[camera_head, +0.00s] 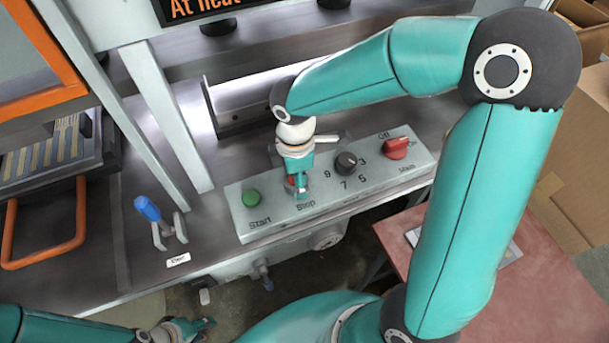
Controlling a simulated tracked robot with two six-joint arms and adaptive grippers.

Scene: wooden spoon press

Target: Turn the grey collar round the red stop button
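The stop button (291,181) shows as a bit of red above the "Stop" label on the grey control panel (330,190). My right gripper (298,186) points down over it and hides most of it. The grey collar is largely hidden there, and I cannot tell whether the fingers touch it or are closed on it. My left gripper (207,329) is low at the bottom left, away from the panel, with its fingertips apart and nothing seen between them.
The panel also carries a green start button (251,197), a black dial (346,163) and a red main switch (396,148). A blue-handled lever (147,208) stands left of the panel. An orange handle (43,258) is at far left. A reddish table (545,290) is at right.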

